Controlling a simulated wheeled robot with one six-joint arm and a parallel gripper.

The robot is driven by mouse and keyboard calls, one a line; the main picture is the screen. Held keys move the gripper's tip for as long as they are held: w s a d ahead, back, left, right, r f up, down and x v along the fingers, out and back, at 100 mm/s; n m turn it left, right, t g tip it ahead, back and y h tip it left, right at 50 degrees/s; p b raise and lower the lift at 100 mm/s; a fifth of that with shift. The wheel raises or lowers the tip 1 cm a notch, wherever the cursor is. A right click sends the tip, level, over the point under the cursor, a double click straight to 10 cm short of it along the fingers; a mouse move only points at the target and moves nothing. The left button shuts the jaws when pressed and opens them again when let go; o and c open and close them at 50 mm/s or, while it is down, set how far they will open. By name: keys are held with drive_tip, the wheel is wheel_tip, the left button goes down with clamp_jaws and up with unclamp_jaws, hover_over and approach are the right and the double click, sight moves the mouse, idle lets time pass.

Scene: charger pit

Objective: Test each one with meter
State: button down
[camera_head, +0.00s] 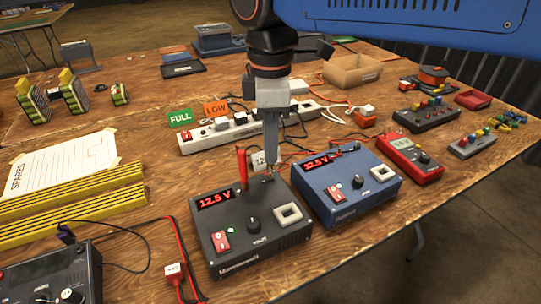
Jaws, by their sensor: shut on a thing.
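My gripper (270,168) points straight down at the back edge of a dark charger box (232,250). Its fingers are closed; the small thing between them is mostly hidden. A small white tag (259,160) is beside the fingertips. A red probe (241,165) stands upright at the box's back left, apart from the fingers. The dark box's red display (215,200) reads about 12.5 V. A blue charger box (350,205) stands to its right, its display (321,163) also near 12.5 V. A red handheld meter (410,158) lies further right; its reading is unclear.
A white power strip (230,135) with plugs runs behind the boxes. Green FULL (180,118) and orange LOW (216,108) signs stand there. Yellow ribbed strips (70,213) and a SPARES sheet (60,170) lie left. Red and black leads cross the table. A black unit (50,280) is front left.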

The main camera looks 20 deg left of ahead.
wheel_tip(320, 180, up, 6)
drive_tip(key=shift+f, duration=0.25)
drive_tip(key=shift+w+r, duration=0.15)
drive_tip(key=shift+r, duration=0.1)
drive_tip(key=w+d+f+m, duration=0.2)
drive_tip(key=w+d+m, duration=0.4)
drive_tip(key=w+d, duration=1.05)
drive_tip(key=shift+w+a+f, duration=0.25)
drive_tip(key=shift+w+f, duration=0.05)
drive_tip(key=shift+f, duration=0.65)
drive_tip(key=shift+w+a+f, duration=0.25)
drive_tip(key=shift+w+f, duration=0.1)
drive_tip(key=shift+f, duration=0.6)
drive_tip(key=shift+w+a+f, duration=0.25)
drive_tip(key=shift+w+f, duration=0.05)
drive_tip(key=shift+f, duration=0.65)
drive_tip(key=shift+f, duration=0.95)
drive_tip(key=c, duration=1.4)
unclamp_jaws()
drive_tip(key=shift+o, duration=0.2)
drive_tip(key=shift+r, duration=0.1)
